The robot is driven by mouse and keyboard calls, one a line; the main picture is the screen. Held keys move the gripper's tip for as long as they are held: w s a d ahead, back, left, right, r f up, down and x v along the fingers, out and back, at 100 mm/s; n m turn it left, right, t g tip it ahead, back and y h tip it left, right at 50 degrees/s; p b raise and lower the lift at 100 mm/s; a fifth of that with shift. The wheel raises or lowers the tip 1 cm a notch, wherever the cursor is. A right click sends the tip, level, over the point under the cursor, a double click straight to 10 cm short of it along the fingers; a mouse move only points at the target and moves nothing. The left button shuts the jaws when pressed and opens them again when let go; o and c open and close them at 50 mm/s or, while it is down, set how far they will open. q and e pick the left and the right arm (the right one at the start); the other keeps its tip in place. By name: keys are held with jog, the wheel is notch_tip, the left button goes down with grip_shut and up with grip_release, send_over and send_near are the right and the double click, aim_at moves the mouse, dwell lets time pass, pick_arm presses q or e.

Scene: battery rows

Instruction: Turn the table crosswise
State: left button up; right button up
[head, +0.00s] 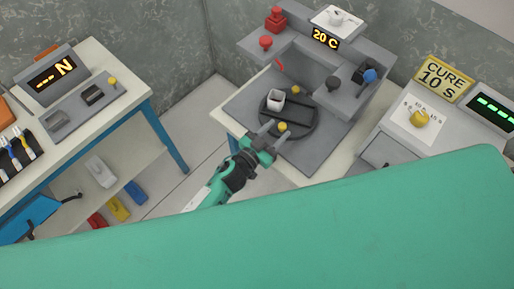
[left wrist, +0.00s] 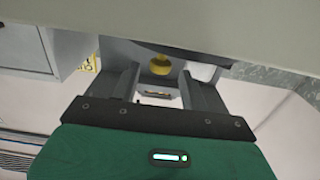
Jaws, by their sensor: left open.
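The table is a dark round turntable (head: 311,121) on a grey plate at the middle bench. A dark bar or groove crosses it, and a small white square cup (head: 274,101) stands on its far left part. A yellow knob (head: 282,126) sits at its near edge. My left gripper (head: 275,133) is open at that near edge, its fingertips close to the knob. In the left wrist view the knob (left wrist: 160,65) shows between the open fingers; I cannot tell whether they touch it. My right gripper is not in view.
A "CURE 10 s" sign (head: 443,79) and yellow dial (head: 419,118) are at right. A bench with an "N" display (head: 53,73) stands left.

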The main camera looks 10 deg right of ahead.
pick_arm(q)
jog(key=b+v, duration=0.1)
jog(key=v, duration=0.9)
jog(key=shift+s+a, duration=0.2)
jog(key=shift+s, duration=0.05)
